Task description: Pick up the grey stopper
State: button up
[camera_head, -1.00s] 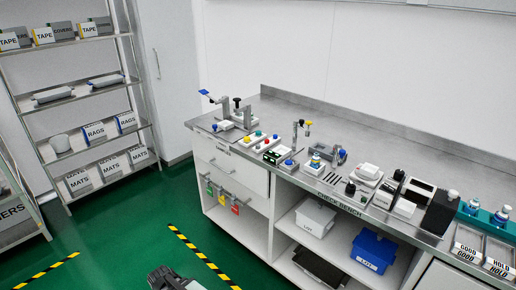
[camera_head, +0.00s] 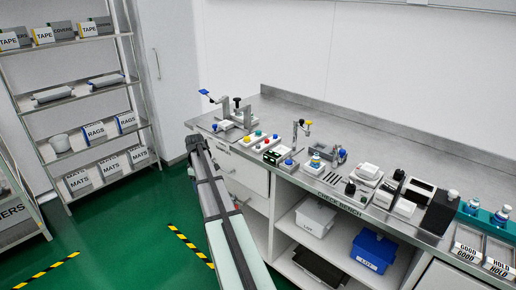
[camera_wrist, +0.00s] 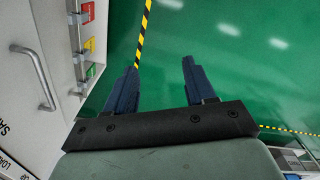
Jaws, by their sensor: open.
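I cannot make out a grey stopper for certain in either view; the small parts on the check bench (camera_head: 385,148) are too small to tell apart. My gripper (camera_wrist: 160,70) shows in the wrist view with its two blue fingers wide apart and nothing between them. It is over the green floor, beside the bench's drawer front. In the head view my arm rises along the left front of the bench, and its fingers cannot be made out there.
A white drawer front with a handle (camera_wrist: 36,78) and coloured tags (camera_wrist: 90,45) stands close left of my gripper. Fixtures with coloured knobs (camera_head: 237,118) crowd the bench front. A blue bin (camera_head: 373,251) sits below. The bench's back strip is clear.

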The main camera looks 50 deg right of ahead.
jog(key=s+d+r+n, duration=0.2)
jog(key=d+r, duration=0.9)
jog(key=d, duration=0.5)
jog(key=s+d+r+n, duration=0.2)
jog(key=d+r, duration=1)
jog(key=d, duration=0.3)
send_over(258, 145)
jog(key=f, duration=0.9)
jog(key=shift+d, duration=0.35)
jog(key=shift+a+f, duration=0.15)
jog(key=shift+f, duration=1.15)
jog(key=shift+a+f, duration=0.15)
jog(key=shift+f, duration=1.1)
grip_shut()
